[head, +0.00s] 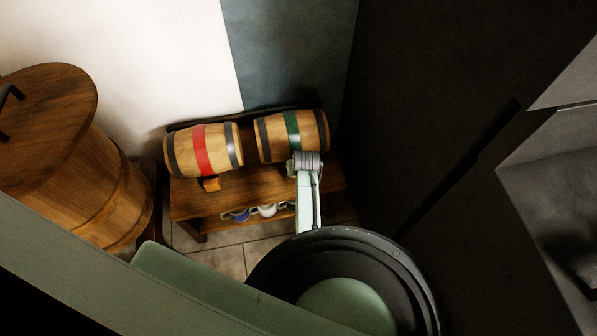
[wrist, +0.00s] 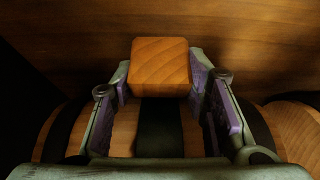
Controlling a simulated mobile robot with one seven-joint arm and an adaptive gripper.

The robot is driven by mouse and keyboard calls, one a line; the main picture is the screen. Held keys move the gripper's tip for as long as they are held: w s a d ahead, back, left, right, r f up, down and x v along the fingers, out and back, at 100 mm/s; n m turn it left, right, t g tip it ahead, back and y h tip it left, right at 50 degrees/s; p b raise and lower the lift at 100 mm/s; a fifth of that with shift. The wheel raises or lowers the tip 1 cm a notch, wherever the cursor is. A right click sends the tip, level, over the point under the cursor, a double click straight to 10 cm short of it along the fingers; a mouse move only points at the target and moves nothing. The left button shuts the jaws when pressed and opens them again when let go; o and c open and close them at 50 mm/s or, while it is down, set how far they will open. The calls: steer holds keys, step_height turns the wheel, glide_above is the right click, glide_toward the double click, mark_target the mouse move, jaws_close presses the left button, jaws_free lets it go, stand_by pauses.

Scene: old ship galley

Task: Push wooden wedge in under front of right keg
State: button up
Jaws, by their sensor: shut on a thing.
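The right keg (head: 292,135), with a green band, lies on its side on the wooden bench (head: 245,190). The left keg (head: 203,150), with a red band, lies beside it. A small wooden wedge (head: 210,184) sits at the left keg's front. My gripper (head: 306,163) is at the right keg's front, hiding its lower right front edge. In the wrist view my gripper (wrist: 160,78) is shut on another wooden wedge (wrist: 160,62), with the right keg (wrist: 125,132) behind its fingers. The held wedge is hidden in the head view, and I cannot tell whether it touches the keg.
A shelf under the bench holds several mugs, among them a blue one (head: 240,214) and a white one (head: 267,210). A large wooden barrel (head: 75,165) stands left. A dark wall (head: 420,120) closes off the right. Tiled floor (head: 222,260) shows in front.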

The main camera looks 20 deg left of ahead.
steer(key=shift+w+a, duration=0.3)
steer(key=shift+w, duration=0.15)
steer(key=o, duration=0.9)
steer(key=shift+o, duration=0.2)
steer(key=shift+c, duration=0.6)
steer(key=shift+p+v, duration=0.75)
steer(key=shift+v, duration=0.05)
steer(key=s+d+p+v, duration=0.1)
steer(key=p+v, duration=0.7)
steer(key=shift+s+f, duration=0.25)
